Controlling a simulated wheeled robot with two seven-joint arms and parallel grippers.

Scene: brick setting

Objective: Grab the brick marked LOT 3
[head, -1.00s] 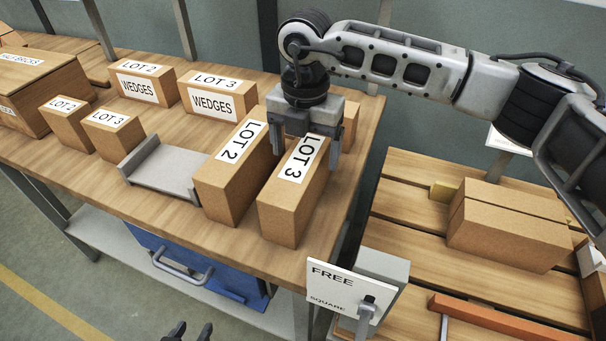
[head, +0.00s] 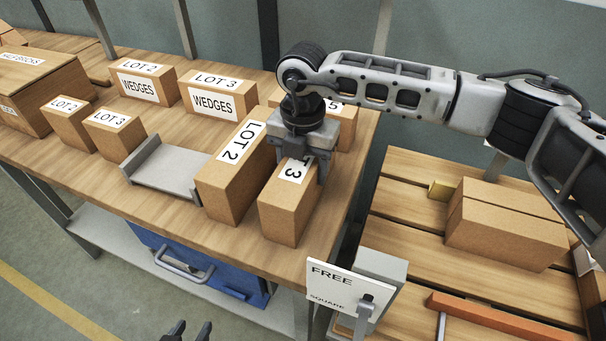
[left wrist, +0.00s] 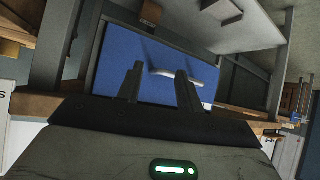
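The LOT 3 brick (head: 285,211) is a long tan block on the bench near its right front edge. Its white top label is partly covered by my right gripper (head: 302,165). That gripper points down over the brick's far half, one finger at each side. The left finger is partly hidden, and I cannot tell whether the fingers press on the brick. My left gripper (head: 190,331) shows only its dark fingertips at the bottom of the head view. In the left wrist view its two fingers (left wrist: 158,85) stand apart with nothing between them, before a blue drawer front.
The LOT 2 brick (head: 228,178) stands close on the left. Another brick (head: 346,125) is behind my right gripper. Smaller LOT 3 (head: 113,135) and WEDGES LOT 3 (head: 219,100) blocks stand farther left. A FREE sign (head: 335,288) stands at the right front. A grey tray (head: 165,170) is empty.

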